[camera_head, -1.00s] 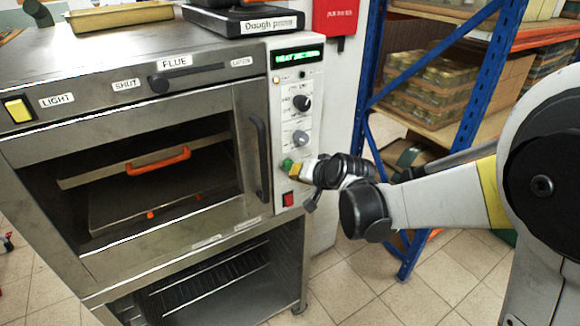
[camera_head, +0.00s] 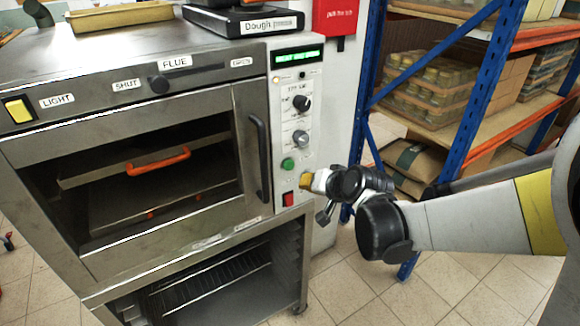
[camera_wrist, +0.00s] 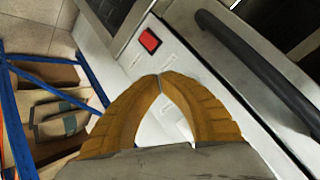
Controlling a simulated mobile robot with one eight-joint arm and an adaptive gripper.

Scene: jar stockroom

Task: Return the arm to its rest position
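The green button (camera_head: 288,164) is up and left of my gripper. The red switch (camera_head: 288,199) is just below and left of it, and also shows in the wrist view (camera_wrist: 150,40) beyond the fingertips. My arm reaches in from the right.
The steel oven (camera_head: 60,140) fills the left, with a dark door handle (camera_head: 260,158). A blue-posted rack (camera_head: 480,90) with packs of jars (camera_head: 430,88) stands behind my arm. A red box (camera_head: 335,16) hangs on the wall. Tiled floor (camera_head: 350,285) lies open below.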

